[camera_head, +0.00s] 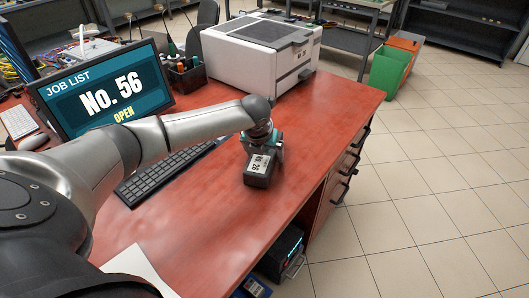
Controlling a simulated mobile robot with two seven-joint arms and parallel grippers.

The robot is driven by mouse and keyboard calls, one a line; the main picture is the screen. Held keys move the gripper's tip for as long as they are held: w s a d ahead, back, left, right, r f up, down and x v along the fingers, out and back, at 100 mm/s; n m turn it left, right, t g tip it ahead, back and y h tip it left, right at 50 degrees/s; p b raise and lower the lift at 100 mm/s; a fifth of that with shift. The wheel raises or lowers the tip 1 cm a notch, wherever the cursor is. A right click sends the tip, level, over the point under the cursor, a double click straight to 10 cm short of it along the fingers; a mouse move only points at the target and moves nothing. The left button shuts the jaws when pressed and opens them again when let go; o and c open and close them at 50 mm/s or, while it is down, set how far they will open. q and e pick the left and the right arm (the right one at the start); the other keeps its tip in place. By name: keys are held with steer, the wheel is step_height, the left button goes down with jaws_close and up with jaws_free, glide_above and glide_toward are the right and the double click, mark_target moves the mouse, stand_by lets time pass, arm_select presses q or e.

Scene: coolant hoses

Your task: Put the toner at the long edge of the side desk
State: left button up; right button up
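A small dark box with a white label, which looks like the toner (258,172), is on or just above the red side desk (240,230), near its long right edge. My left gripper (264,146) is over the box from above, its teal fingers at the box's upper sides, and appears shut on it. The wrist partly hides the box's far side. Whether the box's underside touches the desk is hard to tell. My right gripper is not in view.
A white printer (262,50) stands at the desk's far end. A monitor (110,85), a pen holder (187,76) and a black keyboard (165,172) are on the left. A paper sheet (140,268) lies near. The desk right and in front of the box is clear.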

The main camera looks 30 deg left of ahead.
arm_select(q)
steer(key=shift+r, duration=0.2)
steer(key=p+v, duration=0.4)
steer(key=v, duration=0.7)
steer(key=shift+s+r, duration=0.25)
steer(key=shift+r, duration=0.15)
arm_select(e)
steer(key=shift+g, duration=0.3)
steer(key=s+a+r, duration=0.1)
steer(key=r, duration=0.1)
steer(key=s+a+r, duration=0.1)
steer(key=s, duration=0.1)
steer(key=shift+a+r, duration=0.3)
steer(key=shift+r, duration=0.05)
